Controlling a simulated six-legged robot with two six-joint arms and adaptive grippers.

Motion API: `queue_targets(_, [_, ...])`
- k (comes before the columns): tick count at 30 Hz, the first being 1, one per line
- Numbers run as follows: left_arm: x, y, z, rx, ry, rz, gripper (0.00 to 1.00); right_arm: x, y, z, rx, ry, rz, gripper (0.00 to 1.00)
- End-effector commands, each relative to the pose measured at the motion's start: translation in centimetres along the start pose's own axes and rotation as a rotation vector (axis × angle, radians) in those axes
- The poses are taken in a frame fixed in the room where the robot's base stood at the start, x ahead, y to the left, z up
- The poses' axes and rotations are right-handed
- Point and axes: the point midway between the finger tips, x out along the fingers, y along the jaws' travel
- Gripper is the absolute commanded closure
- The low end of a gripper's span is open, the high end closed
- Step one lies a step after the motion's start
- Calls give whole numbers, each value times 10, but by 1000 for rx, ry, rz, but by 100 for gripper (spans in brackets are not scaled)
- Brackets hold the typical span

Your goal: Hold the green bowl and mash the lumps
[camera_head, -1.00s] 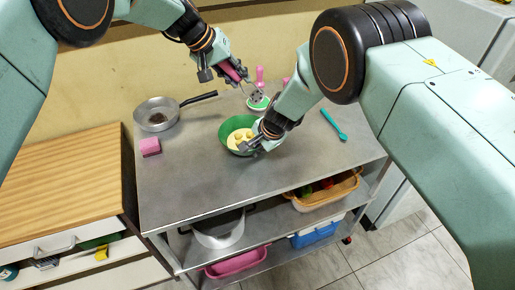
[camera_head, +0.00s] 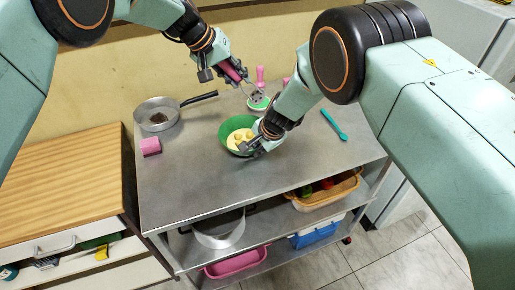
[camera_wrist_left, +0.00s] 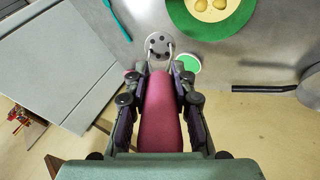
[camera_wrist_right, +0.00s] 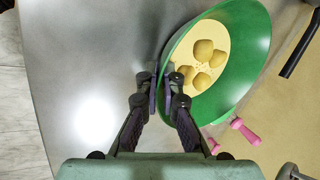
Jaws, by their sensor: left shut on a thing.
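The green bowl (camera_head: 226,128) stands on the metal table with pale yellow mash and several round lumps (camera_head: 240,136) in it. It also shows in the right wrist view (camera_wrist_right: 247,50). My right gripper (camera_head: 247,147) is at the bowl's near rim, its fingers (camera_wrist_right: 167,84) close together on either side of the rim. My left gripper (camera_head: 228,76) is shut on the pink handle (camera_wrist_left: 161,105) of a masher. The masher's round holed metal head (camera_wrist_left: 159,44) points away from the fingers, above the table and apart from the bowl.
A small green-and-white round item (camera_wrist_left: 188,63) lies behind the bowl. A pan (camera_head: 158,115) and pink block (camera_head: 150,146) are at left. A teal utensil (camera_head: 334,124) lies at right. A pink-handled item (camera_head: 260,76) stands at the back. The front tabletop is clear.

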Motion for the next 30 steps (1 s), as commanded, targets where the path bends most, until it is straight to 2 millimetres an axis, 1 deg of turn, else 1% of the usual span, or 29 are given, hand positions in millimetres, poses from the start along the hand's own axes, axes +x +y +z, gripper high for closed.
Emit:
queue_targets(14, [-1,1,0,11,13,-8,100,1,1,0,0,-1,2,100])
queue_targets(18, [3,-3,10,14,40,-27,100,1,1,0,0,-1,2,100])
queue_targets(20, [10,-8,17,0,59,-41,100,1,1,0,0,-1,2,100])
queue_targets(22, [21,-21,27,-19,88,-62,100,1,1,0,0,-1,2,100])
queue_targets(25, [32,-44,36,-40,131,-90,100,1,1,0,0,-1,2,100])
queue_targets(28, [36,-61,38,-38,158,-106,100,0,1,0,0,-1,2,100])
queue_targets(30, [35,-66,32,-15,171,-111,100,0,1,0,0,-1,2,100])
